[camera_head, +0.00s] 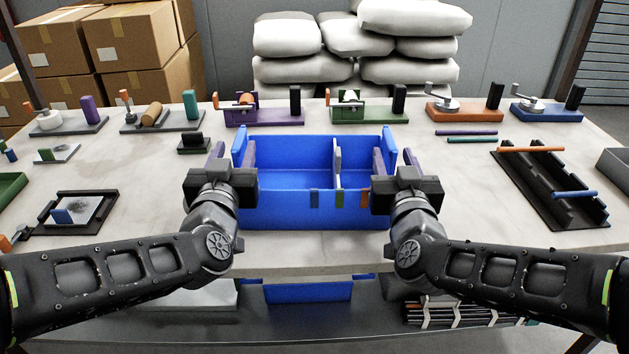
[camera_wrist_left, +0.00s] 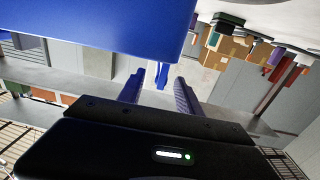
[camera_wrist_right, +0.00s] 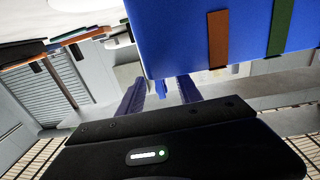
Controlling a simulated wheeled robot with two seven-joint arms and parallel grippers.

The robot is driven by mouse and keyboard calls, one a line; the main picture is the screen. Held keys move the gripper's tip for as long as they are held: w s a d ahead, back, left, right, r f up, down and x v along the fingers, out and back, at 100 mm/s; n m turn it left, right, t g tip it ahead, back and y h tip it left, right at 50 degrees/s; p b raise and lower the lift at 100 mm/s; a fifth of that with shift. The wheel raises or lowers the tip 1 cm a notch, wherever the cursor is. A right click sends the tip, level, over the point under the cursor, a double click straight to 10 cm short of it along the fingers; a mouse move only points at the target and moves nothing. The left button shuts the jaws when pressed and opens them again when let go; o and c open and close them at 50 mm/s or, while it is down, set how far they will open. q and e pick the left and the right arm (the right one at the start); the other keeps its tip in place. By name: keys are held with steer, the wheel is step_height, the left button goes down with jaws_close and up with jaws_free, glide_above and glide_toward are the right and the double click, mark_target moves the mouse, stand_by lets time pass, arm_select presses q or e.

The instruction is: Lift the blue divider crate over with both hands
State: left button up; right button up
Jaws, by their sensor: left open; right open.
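The blue divider crate (camera_head: 290,218) is upright at the middle front of the table, with a grey divider (camera_head: 338,165) inside and several coloured tabs on its front wall. Its floor looks empty. My left gripper (camera_head: 216,155) is open at the crate's left end; my right gripper (camera_head: 382,162) is open at its right end. The left wrist view shows the crate wall (camera_wrist_left: 110,30) and a blue handle piece between the spread fingers (camera_wrist_left: 160,90). The right wrist view shows the same at the crate's other end (camera_wrist_right: 160,92). I cannot tell whether the fingers touch the handles.
Several crank and roller stations line the back of the table (camera_head: 470,195). A black rack (camera_head: 550,185) with rods lies right, and a black tray (camera_head: 75,212) left. Another blue crate (camera_head: 308,292) is on the lower shelf. Bare table shows on both sides of the crate.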

mark_target(243, 127)
arm_select(q)
steer(key=w, duration=0.5)
arm_select(e)
steer(key=w, duration=0.5)
arm_select(q)
steer(key=shift+s, duration=0.1)
arm_select(e)
steer(key=shift+s, duration=0.1)
arm_select(q)
steer(key=shift+c, duration=0.5)
arm_select(e)
steer(key=shift+c, duration=0.5)
arm_select(q)
jaws_close()
arm_select(e)
jaws_close()
arm_select(q)
steer(key=shift+r, duration=0.1)
